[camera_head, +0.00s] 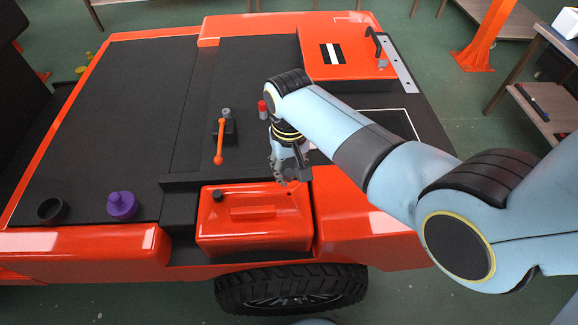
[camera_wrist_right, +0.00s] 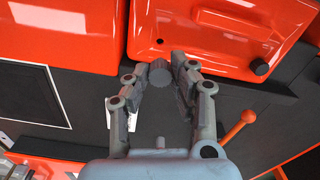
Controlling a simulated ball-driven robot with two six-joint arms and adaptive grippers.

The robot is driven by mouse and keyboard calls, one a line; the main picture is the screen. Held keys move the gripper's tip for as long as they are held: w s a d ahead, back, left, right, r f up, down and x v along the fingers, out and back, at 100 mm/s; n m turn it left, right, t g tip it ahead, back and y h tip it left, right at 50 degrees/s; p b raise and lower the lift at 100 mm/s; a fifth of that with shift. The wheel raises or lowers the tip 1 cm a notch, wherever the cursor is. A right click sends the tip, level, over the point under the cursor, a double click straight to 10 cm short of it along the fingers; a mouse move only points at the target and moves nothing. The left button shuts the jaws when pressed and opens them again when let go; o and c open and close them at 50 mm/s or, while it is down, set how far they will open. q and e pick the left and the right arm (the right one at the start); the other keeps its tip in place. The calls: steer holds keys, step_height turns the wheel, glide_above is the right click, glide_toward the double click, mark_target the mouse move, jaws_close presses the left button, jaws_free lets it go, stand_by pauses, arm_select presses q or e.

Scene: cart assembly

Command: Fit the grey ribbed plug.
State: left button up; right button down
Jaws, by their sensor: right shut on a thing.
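My right gripper (camera_head: 289,177) is shut on a grey ribbed plug (camera_wrist_right: 160,76), seen between the fingertips in the right wrist view. In the head view I cannot make the plug out clearly against the fingers. The gripper is over the black deck edge, by the right rear part of the red canister (camera_head: 252,232). The canister's top carries a small dark round spot (camera_wrist_right: 160,41), just beyond the plug in the wrist view, and a black cap (camera_wrist_right: 260,67) farther right. I cannot tell whether the plug touches anything. My left gripper is not in view.
An orange-handled lever (camera_head: 219,145) and a red cylinder (camera_head: 263,108) stand on the black deck. A purple knob (camera_head: 121,205) and a black cup (camera_head: 53,210) are at the left front. An orange panel (camera_head: 340,50) with a black handle is at the back.

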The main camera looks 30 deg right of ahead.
mark_target(289, 181)
steer(key=shift+f+b, duration=0.55)
steer(key=shift+f, duration=0.3)
steer(key=shift+f+b, duration=0.6)
steer(key=shift+f, duration=0.25)
steer(key=shift+f+b, duration=0.4)
steer(key=shift+f, duration=0.15)
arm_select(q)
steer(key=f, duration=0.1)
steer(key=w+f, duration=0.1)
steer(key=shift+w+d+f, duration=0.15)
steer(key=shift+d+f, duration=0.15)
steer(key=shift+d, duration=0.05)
arm_select(e)
steer(key=shift+r, duration=0.1)
arm_select(q)
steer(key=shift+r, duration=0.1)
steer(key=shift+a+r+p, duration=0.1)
steer(key=shift+p, duration=0.2)
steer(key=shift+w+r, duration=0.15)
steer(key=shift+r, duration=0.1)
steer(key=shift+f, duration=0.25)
arm_select(e)
steer(key=shift+f, duration=0.3)
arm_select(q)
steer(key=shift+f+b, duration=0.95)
arm_select(e)
steer(key=shift+f, duration=1.2)
